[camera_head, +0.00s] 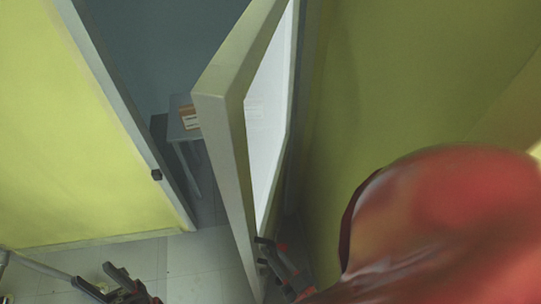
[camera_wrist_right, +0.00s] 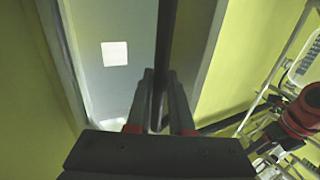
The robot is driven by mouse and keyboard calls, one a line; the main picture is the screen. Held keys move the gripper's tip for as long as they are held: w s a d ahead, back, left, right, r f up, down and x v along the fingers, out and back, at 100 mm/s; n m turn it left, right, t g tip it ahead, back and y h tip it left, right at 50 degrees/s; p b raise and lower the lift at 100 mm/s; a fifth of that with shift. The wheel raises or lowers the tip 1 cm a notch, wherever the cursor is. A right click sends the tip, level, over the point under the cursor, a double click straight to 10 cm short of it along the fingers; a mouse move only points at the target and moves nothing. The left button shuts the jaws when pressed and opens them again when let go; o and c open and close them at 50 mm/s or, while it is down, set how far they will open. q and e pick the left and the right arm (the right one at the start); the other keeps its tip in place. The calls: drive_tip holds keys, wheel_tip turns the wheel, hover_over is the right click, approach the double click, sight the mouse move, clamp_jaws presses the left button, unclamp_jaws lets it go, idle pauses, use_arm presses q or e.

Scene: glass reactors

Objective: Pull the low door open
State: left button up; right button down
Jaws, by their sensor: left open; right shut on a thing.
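The door (camera_head: 226,150) stands swung open out of its doorway in the head view, its narrow edge towards me and a white panel on its right face. In the right wrist view, a dark upright bar (camera_wrist_right: 167,40), which looks like the door handle, runs between the fingers of my right gripper (camera_wrist_right: 160,88). That gripper is shut on it. In the head view my right gripper (camera_head: 264,252) is at the lower part of the door, and the handle is hard to make out. My left gripper (camera_head: 92,275) is open and empty over the floor at lower left.
A yellow-green wall (camera_head: 75,130) is left of the doorway, with a grey frame (camera_head: 120,100) and a small dark catch (camera_head: 156,175). A small table (camera_head: 182,136) with a box (camera_head: 189,117) stands beyond the doorway. Another green wall (camera_head: 400,80) is close on the right.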

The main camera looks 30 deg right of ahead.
drive_tip(key=c, duration=0.8)
unclamp_jaws()
drive_tip(key=shift+w, duration=0.1)
drive_tip(key=shift+s, duration=0.25)
drive_tip(key=s+d+p, duration=0.1)
drive_tip(key=s+p, duration=0.1)
drive_tip(key=s, duration=1.5)
